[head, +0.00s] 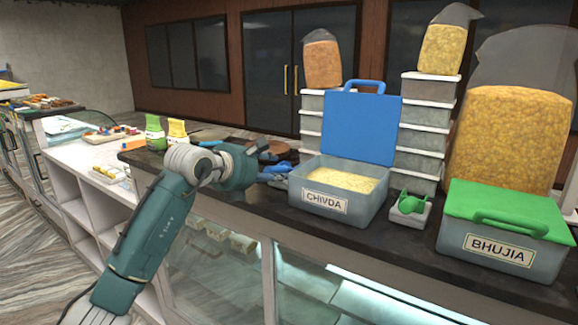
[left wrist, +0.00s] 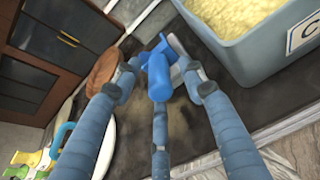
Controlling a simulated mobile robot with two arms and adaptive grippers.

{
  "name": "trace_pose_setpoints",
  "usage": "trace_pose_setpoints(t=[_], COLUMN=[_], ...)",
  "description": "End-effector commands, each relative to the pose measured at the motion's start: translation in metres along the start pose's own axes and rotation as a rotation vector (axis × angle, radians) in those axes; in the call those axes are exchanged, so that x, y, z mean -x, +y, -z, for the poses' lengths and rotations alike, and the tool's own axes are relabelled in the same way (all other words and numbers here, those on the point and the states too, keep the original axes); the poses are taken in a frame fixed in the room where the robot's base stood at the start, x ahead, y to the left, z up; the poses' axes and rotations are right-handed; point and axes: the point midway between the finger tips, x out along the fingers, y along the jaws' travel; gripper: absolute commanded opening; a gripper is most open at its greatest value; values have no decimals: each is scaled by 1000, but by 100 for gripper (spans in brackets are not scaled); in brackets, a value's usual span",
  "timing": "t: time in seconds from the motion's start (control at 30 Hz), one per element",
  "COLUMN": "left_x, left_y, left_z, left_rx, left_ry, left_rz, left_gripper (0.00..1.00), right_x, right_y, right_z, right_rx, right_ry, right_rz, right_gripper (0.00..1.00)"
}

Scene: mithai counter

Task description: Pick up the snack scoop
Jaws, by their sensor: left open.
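The blue snack scoop (head: 281,167) lies on the dark counter just left of the CHIVDA box, partly hidden by my gripper in the head view. In the left wrist view, the scoop (left wrist: 159,78) has its handle pointing toward the camera, between the fingers. My left gripper (head: 268,173) reaches in from the left at the counter. In the left wrist view, its fingers (left wrist: 161,72) are open, on both sides of the scoop handle. I cannot tell whether they touch it. My right gripper is not in view.
The open CHIVDA box (head: 340,203) with its blue lid (head: 360,130) stands right beside the scoop. A green scoop (head: 408,204) sits on a small holder farther right, before the green-lidded BHUJIA box (head: 505,255).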

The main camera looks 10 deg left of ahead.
Motion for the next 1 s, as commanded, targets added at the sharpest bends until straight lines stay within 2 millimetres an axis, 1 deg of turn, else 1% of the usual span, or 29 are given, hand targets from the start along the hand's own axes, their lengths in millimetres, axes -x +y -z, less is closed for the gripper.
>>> trace_pose_setpoints(t=[0.2,0.23,0.43,0.8,0.93,1.0], left_x=[-2,-2,-1,0,3,7], left_y=[0,0,0,1,3,4], left_z=[0,0,0,-2,-11,-20], left_rx=[0,0,0,0,-1,-2], left_ry=[-1,-1,-1,-2,-4,-6], left_rz=[0,0,0,-1,-1,-2], left_gripper=[42,40,0,0,0,0], right_x=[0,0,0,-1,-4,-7], right_y=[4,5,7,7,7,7], right_z=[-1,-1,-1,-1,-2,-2], right_rx=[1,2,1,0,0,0], right_ry=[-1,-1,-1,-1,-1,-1], right_rz=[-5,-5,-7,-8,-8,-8], right_gripper=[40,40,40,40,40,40])
